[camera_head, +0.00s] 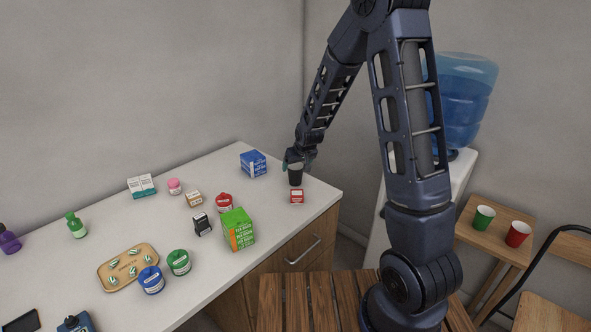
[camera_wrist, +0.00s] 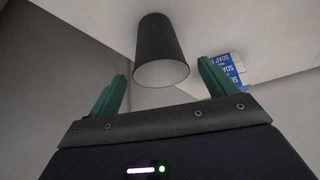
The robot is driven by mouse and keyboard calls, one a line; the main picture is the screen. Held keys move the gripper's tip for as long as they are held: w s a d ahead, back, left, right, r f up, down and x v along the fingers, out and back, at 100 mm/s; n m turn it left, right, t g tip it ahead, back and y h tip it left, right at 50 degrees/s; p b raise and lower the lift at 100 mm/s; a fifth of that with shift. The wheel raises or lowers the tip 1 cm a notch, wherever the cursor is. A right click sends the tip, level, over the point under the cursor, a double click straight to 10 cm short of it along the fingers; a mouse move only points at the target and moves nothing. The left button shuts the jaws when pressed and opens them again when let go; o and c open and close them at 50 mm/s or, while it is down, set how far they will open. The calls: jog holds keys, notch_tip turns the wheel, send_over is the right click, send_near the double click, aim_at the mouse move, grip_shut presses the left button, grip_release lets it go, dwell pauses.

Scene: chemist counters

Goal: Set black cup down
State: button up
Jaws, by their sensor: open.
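The black cup (camera_head: 295,175) stands on the white counter (camera_head: 285,215) near its back right corner in the head view. In the wrist view the black cup (camera_wrist: 161,50) shows ahead of and between two green fingers. My gripper (camera_head: 290,163) is at the cup in the head view, partly hidden by the wrist. In the wrist view my gripper (camera_wrist: 161,84) is open, with a clear gap between each finger and the cup.
A green box (camera_head: 237,229), jars and a tray (camera_head: 128,268) lie further left.

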jog(key=s+d+r+m+h, duration=0.1)
jog(key=s+d+r, duration=0.7)
jog(key=r, duration=0.2)
jog(key=s+d+r+m, duration=0.1)
jog(key=s+d+r, duration=0.65)
jog(key=r, duration=0.35)
jog(key=s+d+r+m, duration=0.1)
jog(key=s+d+r, duration=0.1)
jog(key=s, duration=0.7)
jog(key=s+d+r+m+g+h, duration=0.1)
jog(key=s+d+r, duration=0.1)
jog(key=s+d, duration=0.3)
jog(key=s, duration=0.4)
jog(key=shift+s+d+r, duration=0.25)
jog(key=shift+s+r, duration=0.15)
